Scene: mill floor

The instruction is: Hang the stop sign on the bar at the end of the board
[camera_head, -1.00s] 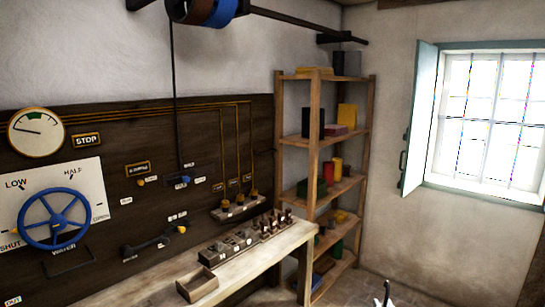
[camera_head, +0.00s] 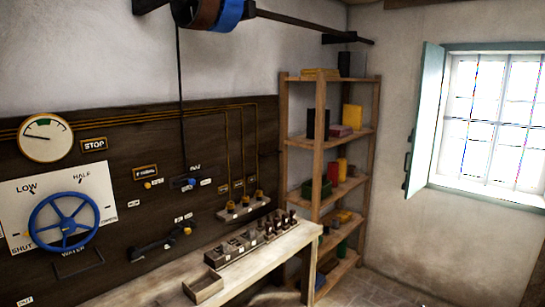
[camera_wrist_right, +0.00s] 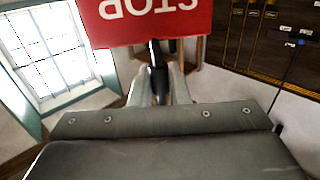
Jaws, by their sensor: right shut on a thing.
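The red stop sign (camera_wrist_right: 148,20) shows in the right wrist view, with its white letters upside down and its top part cut off by the frame. My right gripper (camera_wrist_right: 160,82) is shut on the sign's dark stem (camera_wrist_right: 157,72), with pale fingers on either side. The dark wooden board (camera_head: 120,190) spans the left wall in the head view. A small STOP plate (camera_head: 94,144) is fixed on it near the gauge (camera_head: 46,137). I cannot tell which part is the bar at the board's end. My left gripper is in neither current view.
A blue valve wheel (camera_head: 63,222) is on the board. A wooden bench (camera_head: 170,277) below carries an open box (camera_head: 203,287) and a row of small parts. A shelf rack (camera_head: 318,170) stands in the corner, left of the window (camera_head: 493,120). Floor shows at lower right.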

